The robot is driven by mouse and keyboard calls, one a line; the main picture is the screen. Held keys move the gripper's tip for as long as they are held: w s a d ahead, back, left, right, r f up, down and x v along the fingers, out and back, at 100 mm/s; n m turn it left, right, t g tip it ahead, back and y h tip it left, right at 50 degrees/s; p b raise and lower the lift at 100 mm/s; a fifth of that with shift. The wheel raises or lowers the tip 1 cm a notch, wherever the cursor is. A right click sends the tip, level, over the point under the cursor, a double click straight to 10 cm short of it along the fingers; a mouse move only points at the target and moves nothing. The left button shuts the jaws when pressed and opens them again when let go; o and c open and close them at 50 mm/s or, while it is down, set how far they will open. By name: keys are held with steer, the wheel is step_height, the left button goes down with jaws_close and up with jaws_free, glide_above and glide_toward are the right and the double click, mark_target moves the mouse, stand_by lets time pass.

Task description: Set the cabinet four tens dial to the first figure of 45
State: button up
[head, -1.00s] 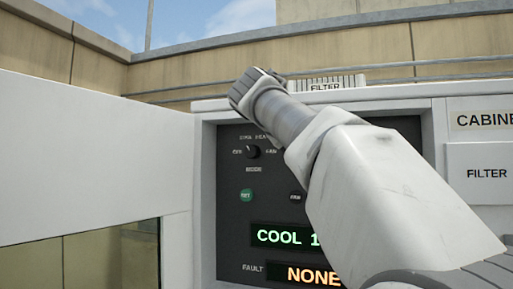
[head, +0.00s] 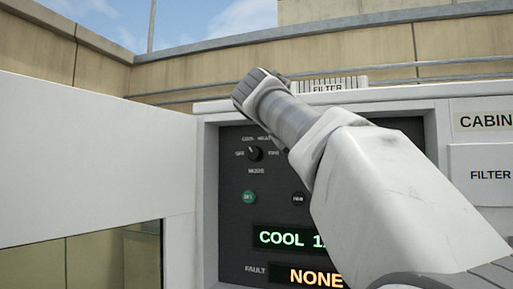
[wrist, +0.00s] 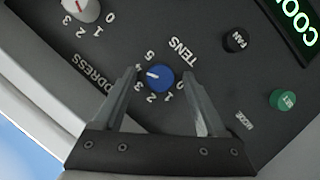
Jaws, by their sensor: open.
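The blue tens dial (wrist: 160,77) sits on the dark control panel in the wrist view, below the word TENS, with figures from 0 to 5 around it. Its white pointer mark points left in the picture, towards the figure 4. My gripper (wrist: 159,73) is open, with one finger on each side of the dial. Gaps show between the fingers and the dial. In the head view my arm covers the right part of the panel, and the tens dial and gripper are hidden.
A white dial (wrist: 87,10) with a red mark sits near the ADDRESS label. The black FAN button (wrist: 236,41), green SET button (wrist: 283,99) and lit display (wrist: 304,22) are to the right. The mode dial (head: 254,153) points towards COOL. An open white door (head: 100,150) stands left.

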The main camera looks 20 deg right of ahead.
steer(key=v, duration=1.7)
steer(key=shift+s+r+p, duration=0.15)
steer(key=shift+s+p, duration=0.05)
steer(key=shift+p, duration=0.2)
steer(key=shift+a, duration=0.1)
steer(key=s+f+g+y, duration=0.1)
steer(key=s+f+y, duration=0.2)
steer(key=f, duration=1.2)
steer(key=s+a+f+n+g+y, duration=0.1)
steer(key=s+f+y, duration=0.3)
steer(key=f, duration=1.1)
steer(key=s+f+g+y, duration=0.2)
steer(key=s+f+y, duration=0.2)
steer(key=f, duration=1.2)
steer(key=s, duration=0.3)
steer(key=shift+a+n, duration=0.25)
steer(key=shift+n, duration=0.05)
steer(key=shift+f, duration=0.15)
steer(key=c, duration=0.4)
steer(key=shift+d, duration=0.1)
steer(key=shift+d, duration=0.1)
